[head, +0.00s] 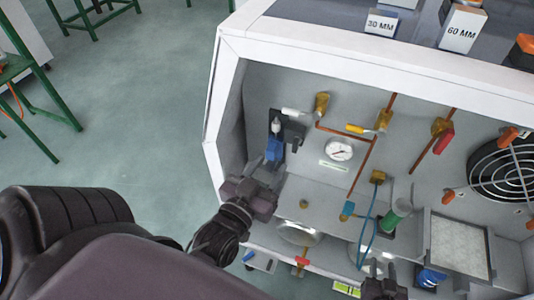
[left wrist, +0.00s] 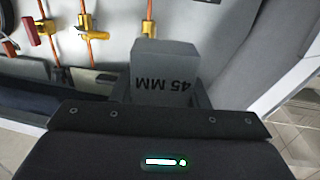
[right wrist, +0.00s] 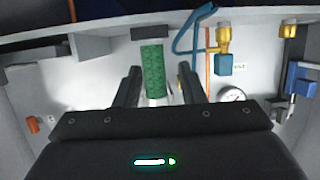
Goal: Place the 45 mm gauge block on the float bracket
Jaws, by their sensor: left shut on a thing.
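My left gripper (head: 262,182) is shut on the 45 mm gauge block (left wrist: 165,75), a grey block whose "45 MM" marking appears upside down in the left wrist view. I cannot make the block out clearly in the head view. In the head view, a dark bracket (head: 293,131) with a blue part (head: 274,149) is on the left of the cabinet's back panel, just beyond my left gripper. It looks like the float bracket. The blue part also shows in the right wrist view (right wrist: 300,78). My right gripper (right wrist: 158,88) is open and empty, with a green cylinder (right wrist: 153,70) beyond its fingers.
The white cabinet wall (head: 216,105) rises left of my left gripper. Valves, copper pipes and a pressure gauge (head: 340,149) are on the back panel, with a fan (head: 505,168) to the right. The 30 mm (head: 380,24) and 60 mm blocks (head: 462,30) stand on top.

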